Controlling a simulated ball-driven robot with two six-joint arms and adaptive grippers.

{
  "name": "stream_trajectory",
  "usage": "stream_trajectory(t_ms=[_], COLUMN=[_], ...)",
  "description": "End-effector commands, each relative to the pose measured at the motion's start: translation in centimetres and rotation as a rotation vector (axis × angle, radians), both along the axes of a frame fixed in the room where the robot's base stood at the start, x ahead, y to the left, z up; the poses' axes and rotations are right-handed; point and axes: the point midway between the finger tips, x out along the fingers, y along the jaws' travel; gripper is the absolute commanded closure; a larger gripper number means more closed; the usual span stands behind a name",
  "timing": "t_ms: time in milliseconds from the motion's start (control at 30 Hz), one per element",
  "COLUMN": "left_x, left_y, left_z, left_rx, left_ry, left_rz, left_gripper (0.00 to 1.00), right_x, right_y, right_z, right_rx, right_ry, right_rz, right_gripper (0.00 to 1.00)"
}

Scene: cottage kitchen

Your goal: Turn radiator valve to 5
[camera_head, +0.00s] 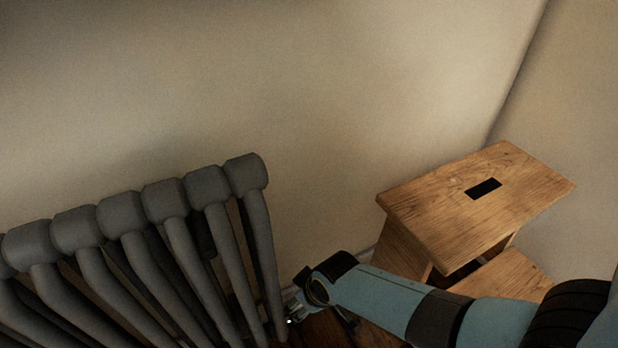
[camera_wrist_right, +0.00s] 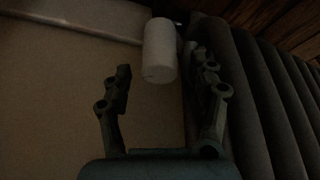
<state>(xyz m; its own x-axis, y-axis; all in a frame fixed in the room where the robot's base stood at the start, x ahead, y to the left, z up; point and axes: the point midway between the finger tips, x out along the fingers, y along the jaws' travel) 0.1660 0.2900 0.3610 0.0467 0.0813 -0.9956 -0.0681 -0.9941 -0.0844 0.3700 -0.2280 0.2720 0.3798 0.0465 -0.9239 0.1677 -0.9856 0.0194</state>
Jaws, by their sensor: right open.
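The grey column radiator (camera_head: 150,240) stands against the wall at the left in the head view. It also shows at the right of the right wrist view (camera_wrist_right: 265,110). The white cylindrical valve knob (camera_wrist_right: 160,50) is in the right wrist view, beyond and between the fingertips, beside the radiator's end. Any numbers on it are too dark to read. My right gripper (camera_wrist_right: 163,82) is open with nothing between its fingers. In the head view my right gripper (camera_head: 292,305) is low beside the radiator's last column. My left gripper is not in view.
A wooden step stool (camera_head: 470,200) with a dark slot in its top stands right of the radiator, close to my right arm. The plain wall (camera_head: 330,100) is behind. A light pipe or skirting line (camera_wrist_right: 70,22) crosses the wrist view's top left.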

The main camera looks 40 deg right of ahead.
Motion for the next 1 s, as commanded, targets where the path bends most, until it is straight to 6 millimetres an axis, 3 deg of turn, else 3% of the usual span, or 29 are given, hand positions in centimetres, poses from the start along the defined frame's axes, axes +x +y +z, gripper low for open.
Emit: stream_trajectory(t_ms=[400, 767, 900, 1000], left_x=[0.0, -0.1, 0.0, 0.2], left_y=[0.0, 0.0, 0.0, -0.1], left_z=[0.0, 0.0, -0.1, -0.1], left_rx=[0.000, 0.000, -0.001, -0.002], left_ry=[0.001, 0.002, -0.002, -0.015], left_rz=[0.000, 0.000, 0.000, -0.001], left_gripper=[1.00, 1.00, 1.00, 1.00], right_x=[-2.0, -2.2, -2.3, -2.5], right_y=[-0.4, -0.5, -0.7, -1.5], right_z=[4.4, 4.9, 4.8, 4.4], right_rx=[-0.002, -0.003, -0.014, -0.061], right_ry=[0.002, 0.003, -0.001, -0.019], right_rz=[-0.001, 0.000, 0.011, 0.059], right_gripper=[0.38, 0.38, 0.51, 0.51])
